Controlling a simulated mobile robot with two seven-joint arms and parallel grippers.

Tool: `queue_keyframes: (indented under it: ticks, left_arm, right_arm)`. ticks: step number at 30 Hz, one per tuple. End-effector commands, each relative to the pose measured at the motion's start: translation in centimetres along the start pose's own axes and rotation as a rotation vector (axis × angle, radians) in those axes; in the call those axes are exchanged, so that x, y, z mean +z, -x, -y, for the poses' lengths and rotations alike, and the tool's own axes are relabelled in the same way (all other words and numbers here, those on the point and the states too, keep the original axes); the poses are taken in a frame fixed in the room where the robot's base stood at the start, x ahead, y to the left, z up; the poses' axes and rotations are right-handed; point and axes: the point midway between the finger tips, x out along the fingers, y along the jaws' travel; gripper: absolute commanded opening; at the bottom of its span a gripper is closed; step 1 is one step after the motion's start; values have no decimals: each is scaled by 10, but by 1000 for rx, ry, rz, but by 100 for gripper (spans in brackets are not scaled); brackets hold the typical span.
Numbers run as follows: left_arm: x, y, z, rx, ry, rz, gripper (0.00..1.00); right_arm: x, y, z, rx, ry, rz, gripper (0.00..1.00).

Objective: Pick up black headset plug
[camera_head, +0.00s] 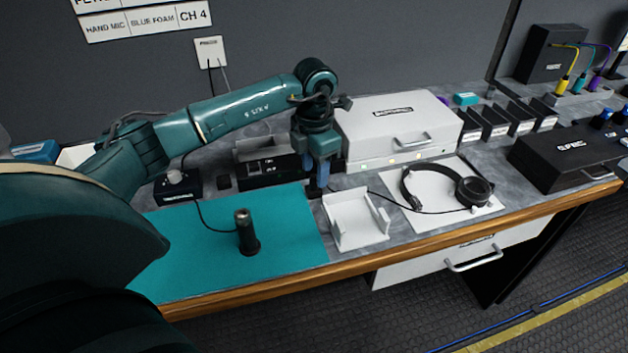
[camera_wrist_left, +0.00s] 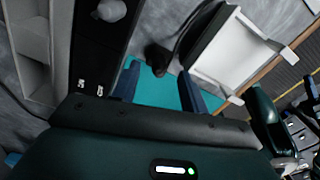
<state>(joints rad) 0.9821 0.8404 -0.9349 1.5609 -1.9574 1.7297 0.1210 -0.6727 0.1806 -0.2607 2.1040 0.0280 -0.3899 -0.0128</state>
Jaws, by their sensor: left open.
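The black headset plug (camera_wrist_left: 158,57) shows in the left wrist view as a small dark piece at the edge of the teal mat, with a dark cable beside it. My left gripper (camera_head: 318,183) points down over the counter, between the black switch box and the white holder. In the left wrist view its blue fingers (camera_wrist_left: 158,76) are apart, with the plug in the view between and beyond their tips.
A white holder (camera_head: 357,219) stands just right of the gripper. A black switch box (camera_head: 266,173) and a white case (camera_head: 398,122) stand behind it. A black microphone (camera_head: 247,234) stands upright on the teal mat (camera_head: 290,254). The mat's front is clear.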

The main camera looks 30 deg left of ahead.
Motion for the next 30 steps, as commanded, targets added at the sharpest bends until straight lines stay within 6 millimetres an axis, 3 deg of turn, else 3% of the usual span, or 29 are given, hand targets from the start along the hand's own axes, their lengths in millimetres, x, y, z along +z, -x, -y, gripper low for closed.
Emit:
queue_keyframes:
  ticks: [6,14,30]
  left_arm:
    - [0,-25,0,-2,0,1,44]
    - [0,-27,0,-1,-1,3,43]
    - [0,-27,0,-1,0,3,0]
  right_arm:
    - [-4,1,-3,10,-7,0,36]
    - [-4,0,-2,10,-8,1,36]
    - [-2,0,-2,5,0,4,36]
